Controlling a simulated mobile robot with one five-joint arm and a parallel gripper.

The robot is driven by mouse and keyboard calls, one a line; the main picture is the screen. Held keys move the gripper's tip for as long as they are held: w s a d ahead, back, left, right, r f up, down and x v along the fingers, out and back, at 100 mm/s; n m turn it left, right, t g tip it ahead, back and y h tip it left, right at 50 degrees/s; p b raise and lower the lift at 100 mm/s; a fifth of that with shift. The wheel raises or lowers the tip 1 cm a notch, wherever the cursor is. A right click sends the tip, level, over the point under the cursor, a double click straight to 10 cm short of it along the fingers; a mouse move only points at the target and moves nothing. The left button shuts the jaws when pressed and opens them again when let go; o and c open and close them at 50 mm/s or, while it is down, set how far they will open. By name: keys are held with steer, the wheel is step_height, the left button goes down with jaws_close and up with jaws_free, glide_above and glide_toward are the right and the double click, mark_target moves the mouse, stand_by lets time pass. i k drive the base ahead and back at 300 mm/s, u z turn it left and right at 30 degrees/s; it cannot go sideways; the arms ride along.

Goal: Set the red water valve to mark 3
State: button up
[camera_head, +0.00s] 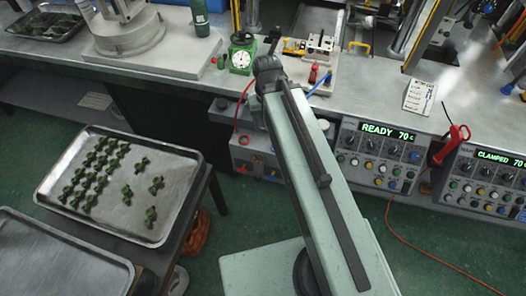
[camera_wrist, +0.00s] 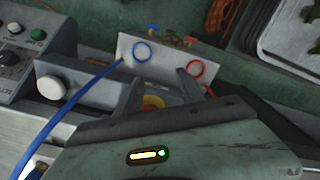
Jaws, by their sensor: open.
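A pale valve box shows in the wrist view (camera_wrist: 166,68) beyond my gripper, with a blue ring (camera_wrist: 141,50) and a red ring (camera_wrist: 195,68) on its face. A small red handle (camera_wrist: 190,41), which looks like the red water valve, sticks out at its far edge beside a blue handle (camera_wrist: 152,28). No mark numbers are readable. My gripper (camera_wrist: 160,80) is open, its fingers apart and short of the handles. A yellow-orange round part shows between the fingers. In the head view, the box (camera_head: 262,160) stands low under the bench, partly hidden by my arm.
A control panel (camera_head: 375,155) reading "READY 70" is right of my arm. A metal tray (camera_head: 85,222) of green pieces is at left. Open green floor lies in front of the panels.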

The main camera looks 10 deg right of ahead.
mark_target(242, 169)
steer(key=z, duration=0.05)
steer(key=k, duration=0.5)
steer(key=u, duration=3.35)
steer(key=k, duration=0.65)
steer(key=z, duration=0.2)
